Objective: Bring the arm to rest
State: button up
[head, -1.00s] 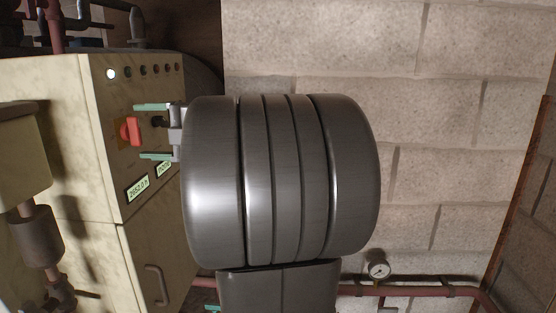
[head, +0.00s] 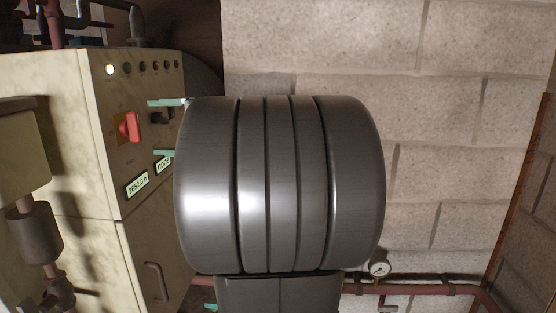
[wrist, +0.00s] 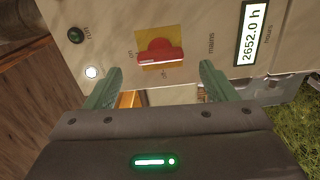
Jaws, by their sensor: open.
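My gripper (head: 153,128) is open, with its green fingers apart and nothing seen between them. In the head view my arm hides most of it. In the wrist view my gripper (wrist: 161,71) faces a cream control panel (wrist: 200,18). The panel's red rotary switch (wrist: 160,55) lies just beyond and between the fingertips, with a visible gap. Its handle runs roughly across the wrist picture. The red switch (head: 128,127) also shows left of the fingers in the head view.
The cream cabinet (head: 60,130) carries a row of lamps, with one white lamp (head: 110,69) lit, and an hours display (head: 138,185). A door handle (head: 157,281) juts out. Pipes and a gauge (head: 379,268) run along the block wall (head: 440,120). The wall side looks clear.

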aim_at(139, 127)
jog(key=d+b, duration=0.2)
jog(key=d, duration=0.8)
jog(key=a+p, duration=0.1)
jog(key=a, duration=0.6)
jog(key=a+p, duration=0.2)
jog(key=a, duration=0.5)
jog(key=shift+w+a+f, duration=0.15)
jog(key=shift+a, duration=0.15)
jog(key=shift+f+n+b, duration=0.2)
jog(key=shift+n+b, duration=0.5)
jog(key=shift+d+n+b, duration=0.2)
jog(key=shift+n+b, duration=0.55)
jog(key=shift+n, duration=0.25)
jog(key=n+b, duration=0.2)
jog(key=n, duration=0.2)
jog(key=shift+r, duration=0.15)
jog(key=n+b, duration=0.2)
jog(key=n, duration=0.2)
jog(key=shift+n+b, duration=0.3)
jog(key=shift+n, duration=0.1)
jog(key=n, duration=0.4)
jog(key=shift+r+b, duration=0.15)
jog(key=shift+b, duration=0.25)
